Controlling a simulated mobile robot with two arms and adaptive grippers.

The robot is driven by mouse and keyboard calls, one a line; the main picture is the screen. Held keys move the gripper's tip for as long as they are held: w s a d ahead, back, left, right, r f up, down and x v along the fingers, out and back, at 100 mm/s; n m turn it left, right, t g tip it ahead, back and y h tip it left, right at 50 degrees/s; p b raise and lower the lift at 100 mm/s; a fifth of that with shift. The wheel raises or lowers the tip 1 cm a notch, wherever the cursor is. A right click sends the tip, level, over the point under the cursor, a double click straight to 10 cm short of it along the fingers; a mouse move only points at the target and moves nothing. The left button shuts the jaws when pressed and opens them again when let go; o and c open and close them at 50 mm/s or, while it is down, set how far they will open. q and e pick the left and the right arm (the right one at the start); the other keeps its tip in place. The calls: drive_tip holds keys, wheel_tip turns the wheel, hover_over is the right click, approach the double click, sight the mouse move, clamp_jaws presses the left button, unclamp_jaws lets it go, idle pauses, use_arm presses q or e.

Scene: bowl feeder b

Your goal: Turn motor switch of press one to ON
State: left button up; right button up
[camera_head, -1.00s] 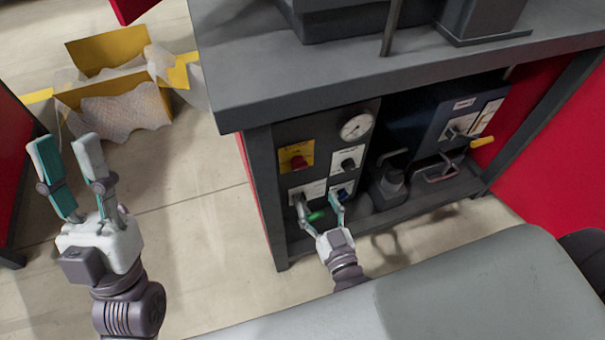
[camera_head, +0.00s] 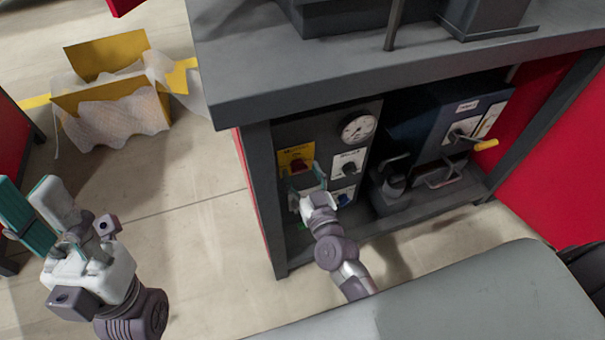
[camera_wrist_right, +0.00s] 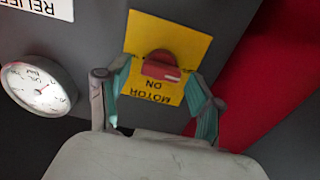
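The motor switch is a red knob (camera_head: 298,166) on a yellow plate (camera_head: 283,158) at the upper left of the dark control panel. In the right wrist view the red knob (camera_wrist_right: 161,66) sits on the yellow plate (camera_wrist_right: 190,42), whose words "MOTOR" and "ON" appear upside down. My right gripper (camera_head: 305,180) is at the knob, with its fingers (camera_wrist_right: 161,85) apart on either side of it. A gap shows between each finger and the knob in the wrist view. My left gripper (camera_head: 40,200) is open and empty at the left, far from the panel.
A pressure gauge (camera_head: 357,128) and a black knob on a white plate (camera_head: 348,167) are right of the switch. A grey tabletop (camera_head: 260,85) overhangs the panel. A blue unit with a yellow-tipped lever (camera_head: 484,144) stands further right. A yellow box (camera_head: 110,92) lies on the floor.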

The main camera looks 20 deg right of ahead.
drive_tip(key=c, duration=1)
drive_tip(key=shift+o, duration=0.2)
